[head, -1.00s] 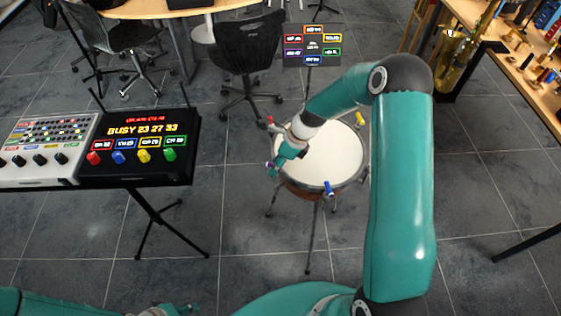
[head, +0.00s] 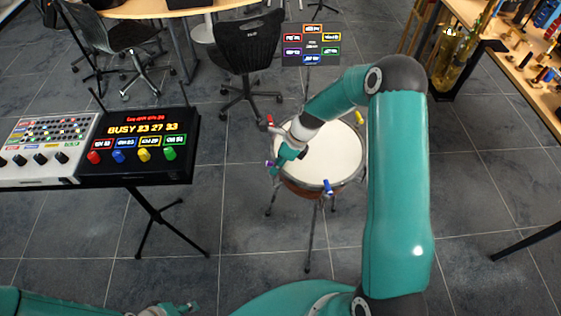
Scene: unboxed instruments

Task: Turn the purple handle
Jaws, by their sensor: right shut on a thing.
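The drum (head: 335,158) stands on thin legs in the middle, with a white head and coloured handles around its rim. The purple handle (head: 270,164) is at the drum's left rim, mostly hidden by my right gripper (head: 276,165). My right gripper is shut on the purple handle, its arm reaching over the drum from the right. A red handle (head: 268,121), a yellow handle (head: 359,118) and a blue handle (head: 328,187) show on the rim. My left gripper (head: 178,309) is at the bottom edge, far from the drum; its fingers are too small to read.
A black panel (head: 183,120) with coloured knobs and a white mixer (head: 22,172) stand at the left. A sign with coloured labels (head: 311,45) is behind the drum. A black chair (head: 245,45) stands behind. A wooden bench (head: 480,12) is at the right.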

